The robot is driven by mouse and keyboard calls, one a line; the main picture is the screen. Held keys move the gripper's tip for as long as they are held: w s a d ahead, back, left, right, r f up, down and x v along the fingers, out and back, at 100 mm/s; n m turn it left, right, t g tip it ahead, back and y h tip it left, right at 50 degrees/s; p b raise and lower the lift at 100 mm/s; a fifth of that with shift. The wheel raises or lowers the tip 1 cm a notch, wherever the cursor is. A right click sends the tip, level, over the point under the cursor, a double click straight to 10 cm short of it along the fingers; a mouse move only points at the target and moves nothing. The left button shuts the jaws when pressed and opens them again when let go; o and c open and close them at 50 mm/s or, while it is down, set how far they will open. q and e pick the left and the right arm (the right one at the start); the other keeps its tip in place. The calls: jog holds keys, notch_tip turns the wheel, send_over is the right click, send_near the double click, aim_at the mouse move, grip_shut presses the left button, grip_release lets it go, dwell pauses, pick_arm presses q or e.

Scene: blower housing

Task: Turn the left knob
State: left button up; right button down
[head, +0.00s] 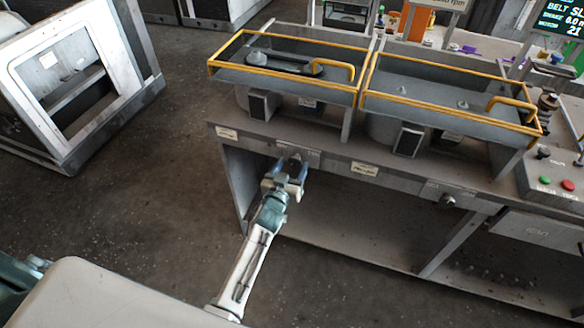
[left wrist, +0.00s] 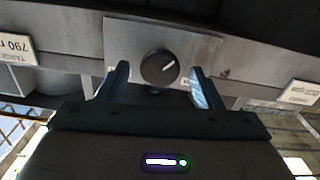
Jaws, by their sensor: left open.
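The left knob (left wrist: 160,67) is round and dark with a white pointer line, set on a grey plate (left wrist: 205,45) on the bench front. In the left wrist view its pointer slants up to the right. My left gripper (head: 288,174) is at the bench front, reaching up to this knob. In the left wrist view its fingers (left wrist: 160,72) are open, one on each side of the knob, with a gap on both sides. In the head view my gripper largely hides the knob. My right gripper is not in view.
A second knob (head: 447,201) sits further right on the bench front. White labels (head: 365,169) flank the left knob. Yellow-railed guards (head: 360,95) stand on the bench top. A control box with green and red buttons (head: 568,185) is at the right.

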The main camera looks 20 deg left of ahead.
pick_arm(q)
jog(key=shift+w, duration=0.2)
jog(key=shift+c, duration=0.2)
jog(key=c, duration=0.9)
jog(key=shift+m, duration=0.3)
jog(key=m, duration=0.3)
jog(key=shift+m, duration=1.9)
